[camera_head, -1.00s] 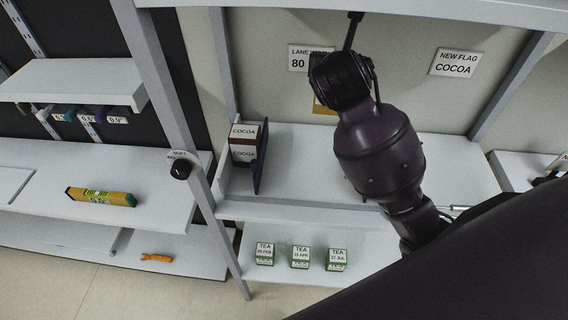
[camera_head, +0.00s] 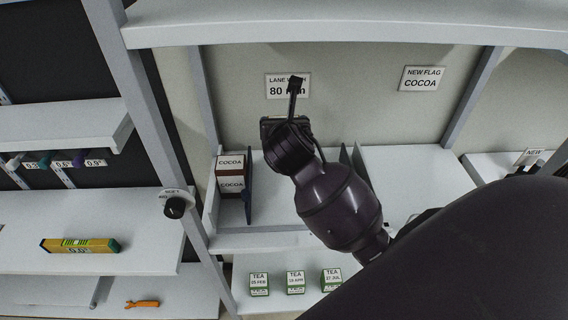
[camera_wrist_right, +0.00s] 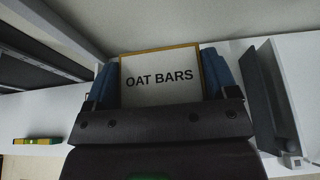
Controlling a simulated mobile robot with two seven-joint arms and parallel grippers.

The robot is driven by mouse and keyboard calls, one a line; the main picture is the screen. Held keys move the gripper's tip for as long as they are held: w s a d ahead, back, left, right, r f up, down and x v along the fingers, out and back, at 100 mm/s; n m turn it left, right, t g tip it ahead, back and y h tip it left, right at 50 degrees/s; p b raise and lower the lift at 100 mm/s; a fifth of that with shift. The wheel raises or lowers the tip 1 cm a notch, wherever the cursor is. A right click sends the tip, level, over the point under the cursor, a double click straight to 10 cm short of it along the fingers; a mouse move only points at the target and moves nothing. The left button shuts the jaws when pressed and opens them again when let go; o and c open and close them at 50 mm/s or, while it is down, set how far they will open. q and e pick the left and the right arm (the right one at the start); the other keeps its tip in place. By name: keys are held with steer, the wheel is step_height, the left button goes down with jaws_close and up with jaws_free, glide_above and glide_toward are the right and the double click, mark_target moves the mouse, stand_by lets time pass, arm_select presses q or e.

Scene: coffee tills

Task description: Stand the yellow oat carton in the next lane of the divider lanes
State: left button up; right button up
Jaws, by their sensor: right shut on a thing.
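The yellow oat carton (camera_wrist_right: 160,78) shows in the right wrist view as a white face reading OAT BARS with yellow edges. My right gripper (camera_wrist_right: 160,82) is shut on it, with blue fingers at both sides. In the head view my wrist hides the carton and the fingers above the lane shelf. A dark blue divider (camera_head: 249,196) stands left of my wrist, beside the cocoa boxes (camera_head: 231,175) in the left lane. Another dark divider (camera_head: 346,160) stands partly hidden right of my wrist. A divider (camera_wrist_right: 264,95) is right of the carton in the wrist view. My left gripper is out of view.
An upper shelf (camera_head: 350,24) overhangs the lanes. A post (camera_head: 140,100) with a black knob (camera_head: 175,207) stands at left. Several green tea boxes (camera_head: 295,282) sit on the lower shelf. A yellow level (camera_head: 80,245) lies at left. The shelf right of the dividers (camera_head: 410,175) is clear.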

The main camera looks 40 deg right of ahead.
step_height(320, 180, down, 12)
steer(key=shift+r, duration=0.15)
stand_by(0.4)
steer(key=o, duration=0.9)
steer(key=shift+c, duration=0.2)
steer(key=v, duration=1.2)
